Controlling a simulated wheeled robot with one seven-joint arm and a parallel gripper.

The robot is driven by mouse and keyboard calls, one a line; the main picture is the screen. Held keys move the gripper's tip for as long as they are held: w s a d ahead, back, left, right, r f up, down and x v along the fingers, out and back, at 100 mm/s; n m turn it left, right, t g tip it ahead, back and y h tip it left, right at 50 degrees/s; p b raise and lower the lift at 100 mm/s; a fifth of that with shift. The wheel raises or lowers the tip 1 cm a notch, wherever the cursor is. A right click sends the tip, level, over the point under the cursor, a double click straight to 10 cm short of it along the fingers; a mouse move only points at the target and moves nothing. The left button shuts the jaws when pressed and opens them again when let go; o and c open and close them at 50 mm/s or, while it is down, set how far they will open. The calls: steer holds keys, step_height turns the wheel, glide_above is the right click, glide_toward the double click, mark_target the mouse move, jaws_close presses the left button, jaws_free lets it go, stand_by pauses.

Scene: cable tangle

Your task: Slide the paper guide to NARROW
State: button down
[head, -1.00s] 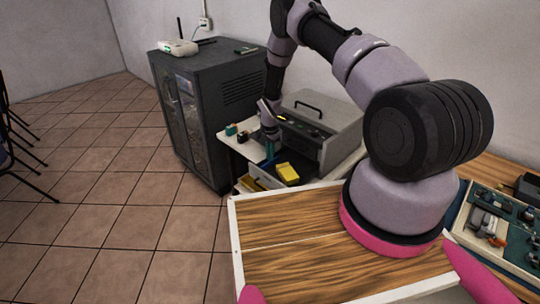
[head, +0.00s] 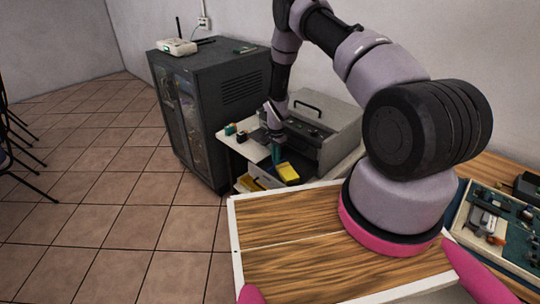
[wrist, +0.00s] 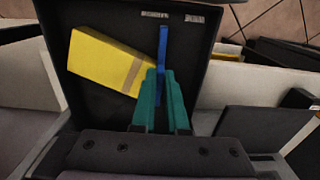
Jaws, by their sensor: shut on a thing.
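The paper guide is a thin blue upright strip (wrist: 162,48) in a dark tray (wrist: 105,100). In the wrist view its far end stands between two small pale labels, left (wrist: 154,14) and right (wrist: 194,18); their lettering is too small to read. My gripper (wrist: 161,75) has teal fingers shut on the guide's near part, which they partly hide. In the head view my gripper (head: 278,152) reaches down into the tray in front of the grey machine. A yellow block (wrist: 105,62) with a tan band lies in the tray left of the guide, close to it.
The grey machine (head: 320,130) with a black handle stands on a white table (head: 240,145) behind the tray. Small teal and black items (head: 236,132) lie on the table to its left. A dark cabinet (head: 215,100) stands further left. A wooden top (head: 290,240) is in front.

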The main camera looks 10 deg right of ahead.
steer(key=shift+s+d+f, duration=0.1)
steer(key=shift+s+d, duration=0.65)
steer(key=shift+s, duration=0.35)
steer(key=c, duration=0.9)
jaws_free()
steer(key=shift+s+d, duration=0.1)
steer(key=shift+w+a, duration=0.2)
steer(key=shift+r, duration=0.45)
step_height(320, 180, up, 10)
steer(key=shift+r, duration=0.1)
